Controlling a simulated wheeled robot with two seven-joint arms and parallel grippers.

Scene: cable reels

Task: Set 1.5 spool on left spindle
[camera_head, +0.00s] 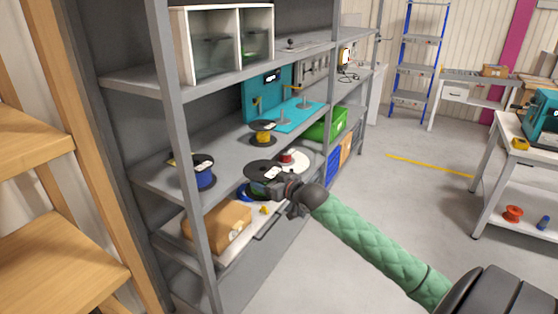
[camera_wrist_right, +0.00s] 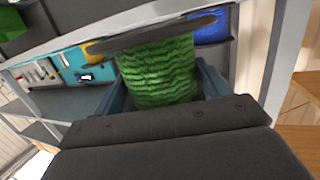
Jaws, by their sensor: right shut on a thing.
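My right gripper (camera_head: 272,187) is shut on a spool with black flanges (camera_head: 263,169), in front of the shelf rack. In the right wrist view the spool's green cable (camera_wrist_right: 160,72) sits between the two fingers, below its dark flange (camera_wrist_right: 150,35). A white label shows on its top, too small to read. The teal stand (camera_head: 301,113) is on the middle shelf with upright spindles (camera_head: 284,113), which look empty. It also shows in the right wrist view (camera_wrist_right: 68,68). The held spool is nearer than the stand and apart from it. My left gripper is not in view.
A yellow spool (camera_head: 263,134) stands just left of the teal stand. A blue spool (camera_head: 204,177) stands farther left. A red spool (camera_head: 287,157) lies near the held spool. A cardboard box (camera_head: 217,229) and the rack's upright (camera_head: 184,150) are at left.

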